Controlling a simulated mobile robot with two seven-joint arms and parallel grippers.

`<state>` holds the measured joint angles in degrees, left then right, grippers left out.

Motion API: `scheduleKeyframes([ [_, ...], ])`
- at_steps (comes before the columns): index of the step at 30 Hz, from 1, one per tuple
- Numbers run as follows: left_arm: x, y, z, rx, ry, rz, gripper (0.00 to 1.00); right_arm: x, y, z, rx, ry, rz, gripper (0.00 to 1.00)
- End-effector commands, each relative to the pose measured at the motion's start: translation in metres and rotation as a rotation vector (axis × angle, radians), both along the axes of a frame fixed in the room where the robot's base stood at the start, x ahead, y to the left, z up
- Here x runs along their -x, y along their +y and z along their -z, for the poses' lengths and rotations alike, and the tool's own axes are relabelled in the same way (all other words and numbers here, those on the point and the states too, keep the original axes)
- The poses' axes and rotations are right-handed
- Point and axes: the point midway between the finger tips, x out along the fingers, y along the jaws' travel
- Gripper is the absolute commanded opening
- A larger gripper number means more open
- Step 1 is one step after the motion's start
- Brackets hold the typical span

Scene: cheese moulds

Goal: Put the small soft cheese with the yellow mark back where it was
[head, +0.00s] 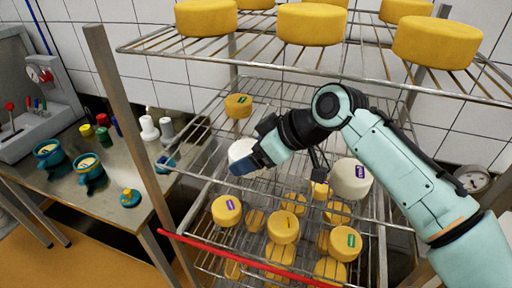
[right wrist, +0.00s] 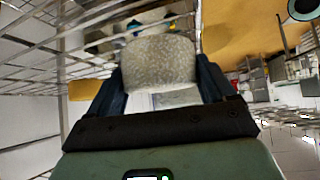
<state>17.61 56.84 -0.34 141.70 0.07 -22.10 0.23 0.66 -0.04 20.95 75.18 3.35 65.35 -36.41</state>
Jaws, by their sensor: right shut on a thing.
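A small white cheese (head: 239,150) is in my right gripper (head: 252,160), over the middle wire shelf at its left part. In the right wrist view the same cheese (right wrist: 158,60) is pale and speckled and sits between the two dark fingers (right wrist: 160,85). No mark on it shows from here, so I cannot tell its mark's colour. I cannot tell whether it touches the shelf. Another white cheese (head: 350,179), with a purple mark, stands on the shelf to the right, partly behind my right arm. My left gripper is out of view.
Yellow cheeses with purple (head: 227,210), orange (head: 284,228) and green (head: 345,243) marks stand near the rack's front, above a red rail (head: 240,258). One green-marked cheese (head: 238,106) stands farther back. Large yellow wheels (head: 311,25) fill the upper shelf. A bench (head: 105,205) with pots stands left.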

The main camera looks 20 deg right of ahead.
Motion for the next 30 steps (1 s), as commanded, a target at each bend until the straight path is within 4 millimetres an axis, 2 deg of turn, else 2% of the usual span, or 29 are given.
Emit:
scheduleKeyframes([
  [3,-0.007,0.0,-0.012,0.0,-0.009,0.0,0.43,-0.02,-0.013,-0.004,-0.001,-0.001,0.003,0.64],
  [7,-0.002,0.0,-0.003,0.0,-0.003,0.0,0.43,-0.018,-0.012,0.013,-0.001,-0.001,0.0,0.64],
  [14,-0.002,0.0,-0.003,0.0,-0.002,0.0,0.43,-0.018,-0.012,0.014,0.0,-0.001,-0.001,0.64],
  [15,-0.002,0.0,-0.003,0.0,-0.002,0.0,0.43,-0.018,-0.012,0.015,0.0,0.001,-0.001,0.86],
  [16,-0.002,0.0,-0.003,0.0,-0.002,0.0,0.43,-0.018,-0.012,0.015,0.0,0.001,-0.001,0.96],
  [17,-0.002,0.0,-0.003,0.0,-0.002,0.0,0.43,-0.018,-0.012,0.015,0.0,0.001,-0.001,1.0],
  [25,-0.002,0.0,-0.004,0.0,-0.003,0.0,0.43,-0.017,-0.013,0.013,0.0,-0.001,0.001,1.0],
  [30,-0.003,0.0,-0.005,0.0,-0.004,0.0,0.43,-0.008,-0.024,-0.003,-0.001,-0.005,0.004,1.0],
])
